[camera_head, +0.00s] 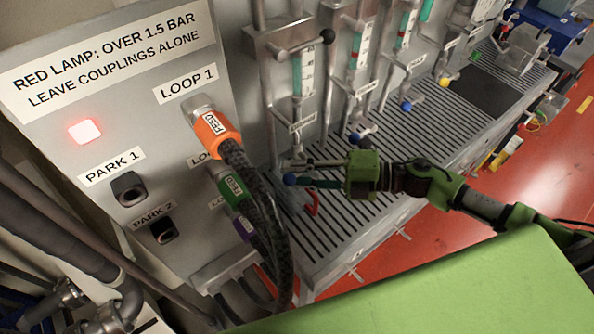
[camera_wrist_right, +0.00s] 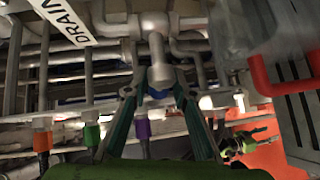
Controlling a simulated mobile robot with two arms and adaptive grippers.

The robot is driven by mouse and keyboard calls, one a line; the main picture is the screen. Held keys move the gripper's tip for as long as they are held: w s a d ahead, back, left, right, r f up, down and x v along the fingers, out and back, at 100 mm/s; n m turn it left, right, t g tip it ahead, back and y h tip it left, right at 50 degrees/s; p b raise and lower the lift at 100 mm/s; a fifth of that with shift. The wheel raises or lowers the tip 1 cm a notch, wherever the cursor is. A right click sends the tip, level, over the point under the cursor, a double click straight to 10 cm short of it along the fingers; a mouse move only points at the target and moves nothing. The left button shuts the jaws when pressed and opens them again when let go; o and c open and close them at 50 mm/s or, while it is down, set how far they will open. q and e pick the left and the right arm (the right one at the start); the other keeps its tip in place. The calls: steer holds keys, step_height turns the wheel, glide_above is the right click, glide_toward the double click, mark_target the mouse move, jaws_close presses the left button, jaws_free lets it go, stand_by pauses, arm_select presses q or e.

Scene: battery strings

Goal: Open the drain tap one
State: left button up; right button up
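A label reading DRAIN (camera_wrist_right: 65,20) shows at the top left of the right wrist view. In the wrist view the right gripper's fingers (camera_wrist_right: 158,88) stand apart on either side of the fitting and blue knob. I cannot tell whether they touch it. The tap's handle position is unclear. My left gripper is not in view.
A panel with a lit red lamp (camera_head: 84,131) stands at the left. The orange FEED coupling (camera_head: 218,134) and its black hoses hang close left of my right gripper. A red handle (camera_head: 312,203) sits just below it. A slotted metal deck (camera_head: 400,150) lies behind.

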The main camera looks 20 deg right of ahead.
jaws_close()
